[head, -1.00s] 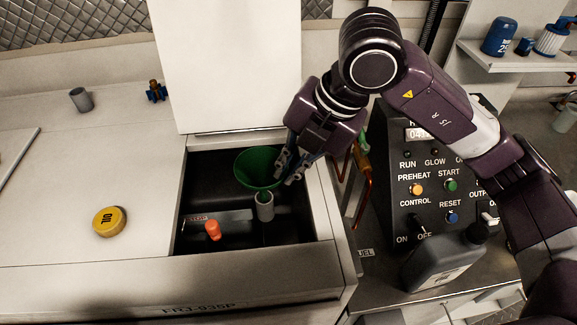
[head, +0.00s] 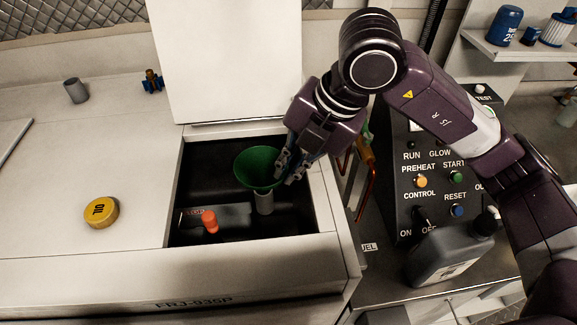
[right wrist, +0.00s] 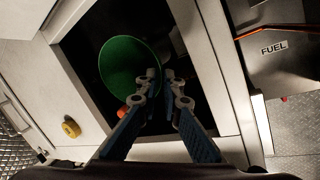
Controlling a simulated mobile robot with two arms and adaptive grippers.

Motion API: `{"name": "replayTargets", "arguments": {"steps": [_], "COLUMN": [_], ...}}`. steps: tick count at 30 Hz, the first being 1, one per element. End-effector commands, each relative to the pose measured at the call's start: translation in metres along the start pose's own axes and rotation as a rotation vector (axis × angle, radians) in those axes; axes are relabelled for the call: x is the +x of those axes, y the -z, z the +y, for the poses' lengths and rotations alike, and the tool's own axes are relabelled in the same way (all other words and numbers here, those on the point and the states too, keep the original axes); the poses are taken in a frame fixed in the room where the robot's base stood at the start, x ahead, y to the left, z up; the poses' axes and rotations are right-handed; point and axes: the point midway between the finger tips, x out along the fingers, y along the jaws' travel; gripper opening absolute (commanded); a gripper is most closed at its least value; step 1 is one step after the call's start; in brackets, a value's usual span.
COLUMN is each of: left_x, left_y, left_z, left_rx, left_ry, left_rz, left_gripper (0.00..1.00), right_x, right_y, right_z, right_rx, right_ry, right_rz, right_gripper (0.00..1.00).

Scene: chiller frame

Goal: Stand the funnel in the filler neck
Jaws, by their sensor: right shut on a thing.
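The green funnel (head: 255,168) is wide end up over the open bay, and it also shows in the right wrist view (right wrist: 125,65). My right gripper (head: 288,170) is shut on the right side of its rim; its fingers also show in the right wrist view (right wrist: 166,85). The grey filler neck (head: 264,203) stands upright directly under the funnel in the head view. The funnel's bowl hides the neck's mouth and the spout, so I cannot tell how deep the spout sits. My left gripper is not in view.
A yellow OIL cap (head: 101,212) lies on the white top at left. An orange-red handle (head: 210,221) is in the bay left of the neck. The raised white lid (head: 225,60) stands behind. A control panel (head: 430,190) and a dark jug (head: 450,255) are at right.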

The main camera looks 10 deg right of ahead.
Motion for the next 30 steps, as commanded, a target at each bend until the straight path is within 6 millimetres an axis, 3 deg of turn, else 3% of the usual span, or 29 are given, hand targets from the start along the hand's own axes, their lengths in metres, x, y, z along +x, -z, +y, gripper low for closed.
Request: {"name": "replayTargets", "arguments": {"steps": [12, 22, 23, 27, 30], "left_x": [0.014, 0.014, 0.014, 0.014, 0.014], "left_y": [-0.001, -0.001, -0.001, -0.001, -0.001], "left_z": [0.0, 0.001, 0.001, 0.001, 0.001], "left_rx": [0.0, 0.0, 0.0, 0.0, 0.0], "left_ry": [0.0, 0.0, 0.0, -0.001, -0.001], "left_rz": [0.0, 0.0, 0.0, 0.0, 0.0], "left_gripper": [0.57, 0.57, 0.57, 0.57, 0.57], "right_x": [0.013, 0.013, 0.013, 0.013, 0.013], "right_y": [0.0, 0.0, 0.0, 0.0, 0.0], "right_z": [-0.005, -0.005, -0.005, -0.005, -0.005], "right_rx": [0.0, 0.0, 0.0, 0.0, 0.0], "right_ry": [0.0, 0.0, 0.0, 0.0, 0.0], "right_rz": [0.0, 0.0, 0.0, 0.0, 0.0], "right_gripper": [0.0, 0.0, 0.08, 0.24, 0.27]}}
